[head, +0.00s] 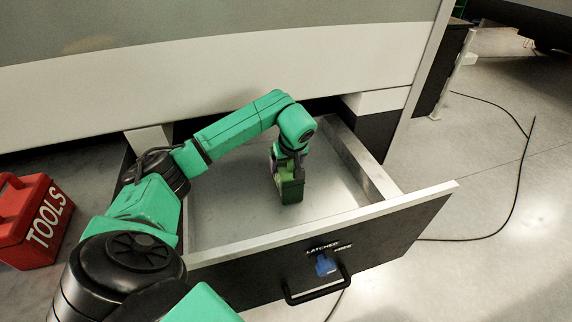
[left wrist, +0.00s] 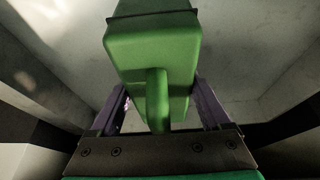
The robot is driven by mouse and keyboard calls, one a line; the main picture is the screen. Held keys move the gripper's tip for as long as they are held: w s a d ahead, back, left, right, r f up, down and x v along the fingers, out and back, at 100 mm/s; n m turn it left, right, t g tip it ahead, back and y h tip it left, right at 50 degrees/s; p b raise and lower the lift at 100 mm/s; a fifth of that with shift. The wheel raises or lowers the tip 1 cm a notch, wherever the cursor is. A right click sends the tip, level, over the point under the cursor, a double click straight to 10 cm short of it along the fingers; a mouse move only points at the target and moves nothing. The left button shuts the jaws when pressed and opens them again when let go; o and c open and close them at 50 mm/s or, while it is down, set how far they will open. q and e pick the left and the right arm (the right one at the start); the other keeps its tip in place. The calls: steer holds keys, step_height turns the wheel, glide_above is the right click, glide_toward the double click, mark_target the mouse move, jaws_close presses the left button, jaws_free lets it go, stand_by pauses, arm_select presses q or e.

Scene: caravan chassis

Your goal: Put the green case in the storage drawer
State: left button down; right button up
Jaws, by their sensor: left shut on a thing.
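The green case (head: 290,187) is a small box, upright inside the open storage drawer (head: 232,250). My left gripper (head: 287,160) reaches down into the drawer and is shut on the case from above. In the left wrist view the case (left wrist: 152,50) fills the middle, its green handle (left wrist: 158,100) between the two fingers of my left gripper (left wrist: 160,112). The case is over or on the pale drawer floor; I cannot tell whether it touches. My right gripper does not show.
The drawer front has a blue latch knob (head: 325,265) and a black pull handle (head: 318,288). A red toolbox (head: 34,220) stands on the floor at left. The caravan wall (head: 230,75) rises behind the drawer. A black cable (head: 516,190) lies on otherwise clear floor at right.

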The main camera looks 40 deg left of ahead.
arm_select(q)
jaws_free()
steer(key=b+v, duration=0.2)
steer(key=v, duration=1)
steer(key=shift+d+r, duration=0.1)
